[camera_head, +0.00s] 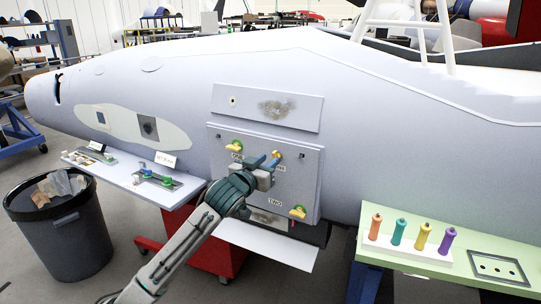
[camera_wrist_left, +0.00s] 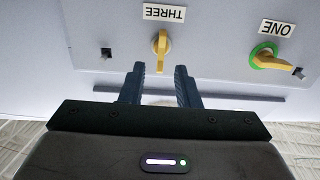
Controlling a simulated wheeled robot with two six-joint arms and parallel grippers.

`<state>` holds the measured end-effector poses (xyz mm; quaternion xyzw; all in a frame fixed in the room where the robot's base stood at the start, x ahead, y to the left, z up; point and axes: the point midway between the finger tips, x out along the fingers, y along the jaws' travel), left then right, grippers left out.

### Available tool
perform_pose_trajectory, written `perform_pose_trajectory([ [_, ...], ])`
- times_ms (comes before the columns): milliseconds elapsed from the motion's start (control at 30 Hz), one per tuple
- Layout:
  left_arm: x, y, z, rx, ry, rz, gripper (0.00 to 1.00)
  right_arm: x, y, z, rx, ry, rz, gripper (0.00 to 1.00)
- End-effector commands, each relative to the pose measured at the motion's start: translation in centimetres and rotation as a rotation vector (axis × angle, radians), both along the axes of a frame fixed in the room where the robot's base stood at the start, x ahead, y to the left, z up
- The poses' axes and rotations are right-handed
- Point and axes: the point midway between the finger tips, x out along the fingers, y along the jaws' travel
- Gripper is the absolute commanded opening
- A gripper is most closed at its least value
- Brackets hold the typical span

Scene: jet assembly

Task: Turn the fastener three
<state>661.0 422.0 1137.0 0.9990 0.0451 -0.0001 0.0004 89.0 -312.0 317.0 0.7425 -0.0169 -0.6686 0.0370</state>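The fastener three (camera_head: 277,155) is a yellow handle on the grey panel (camera_head: 222,172), beside its partly hidden label. In the left wrist view, fastener three (camera_wrist_left: 161,43) points up and down the picture, under the upside-down THREE label (camera_wrist_left: 164,13); no green ring shows around it. My left gripper (camera_head: 264,163) is in front of the panel. Its fingers are apart and empty, and in the left wrist view the gap (camera_wrist_left: 160,69) lines up with the handle, which lies just beyond the fingertips. My right gripper is not in view.
Fastener one (camera_head: 234,146) and fastener two (camera_head: 299,212) have yellow handles with green. A side table (camera_head: 430,262) with coloured cylinders stands right. A red cart (camera_head: 205,250) stands below.

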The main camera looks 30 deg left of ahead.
Motion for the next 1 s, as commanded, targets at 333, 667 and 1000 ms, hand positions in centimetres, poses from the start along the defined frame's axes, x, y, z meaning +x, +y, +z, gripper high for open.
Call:
perform_pose_trajectory([
  [333, 2.5, 0.2, 0.0, 0.001, 0.001, 0.001, 0.29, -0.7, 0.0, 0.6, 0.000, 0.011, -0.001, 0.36],
  [667, 2.4, 0.3, -0.1, 0.001, 0.000, 0.001, 0.04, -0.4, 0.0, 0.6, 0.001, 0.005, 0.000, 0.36],
  [1000, 2.4, 0.2, 0.0, 0.015, 0.002, 0.001, 0.00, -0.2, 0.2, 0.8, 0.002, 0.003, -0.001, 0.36],
])
